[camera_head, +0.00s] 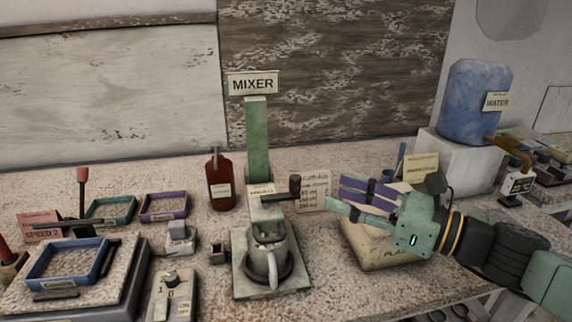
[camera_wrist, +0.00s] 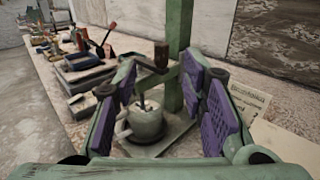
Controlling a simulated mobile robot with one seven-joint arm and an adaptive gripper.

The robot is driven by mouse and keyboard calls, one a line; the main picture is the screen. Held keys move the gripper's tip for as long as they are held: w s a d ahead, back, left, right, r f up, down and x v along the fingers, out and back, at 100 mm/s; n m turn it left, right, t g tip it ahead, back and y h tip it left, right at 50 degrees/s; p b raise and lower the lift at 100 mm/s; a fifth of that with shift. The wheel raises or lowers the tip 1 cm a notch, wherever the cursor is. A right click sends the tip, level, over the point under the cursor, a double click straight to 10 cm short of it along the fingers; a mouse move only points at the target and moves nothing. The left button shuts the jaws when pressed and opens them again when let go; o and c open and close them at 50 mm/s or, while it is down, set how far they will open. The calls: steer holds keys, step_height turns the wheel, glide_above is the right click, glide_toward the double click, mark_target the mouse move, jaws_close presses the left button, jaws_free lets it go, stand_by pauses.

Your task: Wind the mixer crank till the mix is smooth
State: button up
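The mixer (camera_head: 257,140) stands mid-counter, a green column under a MIXER sign (camera_head: 252,83). Its crank (camera_head: 276,196) reaches to the right and ends in a dark upright knob (camera_head: 295,186). A pale mug-like pot (camera_head: 262,262) sits on the mixer base below; its contents cannot be made out. My gripper (camera_head: 336,196) is right of the knob, apart from it, with its fingers pointing left. In the wrist view my gripper (camera_wrist: 160,66) is open and empty, its purple pads spread, and the knob (camera_wrist: 161,53) shows in the gap ahead. The pot (camera_wrist: 145,120) shows below it.
A plaster bag (camera_head: 378,248) sits under my gripper. A written card (camera_head: 314,190) stands behind the crank. A brown bottle (camera_head: 220,180) is left of the column. A blue water jug (camera_head: 474,105) stands on a white block at right. Trays and a switch box (camera_head: 172,292) crowd the left.

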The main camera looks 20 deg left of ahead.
mark_target(300, 182)
steer(key=a, duration=0.3)
steer(key=w+a, duration=0.1)
steer(key=a, duration=0.2)
steer(key=w+a, duration=0.1)
steer(key=a, duration=0.3)
steer(key=shift+f+b, duration=0.15)
steer(key=shift+b, duration=0.2)
steer(key=shift+c, duration=0.6)
jaws_close()
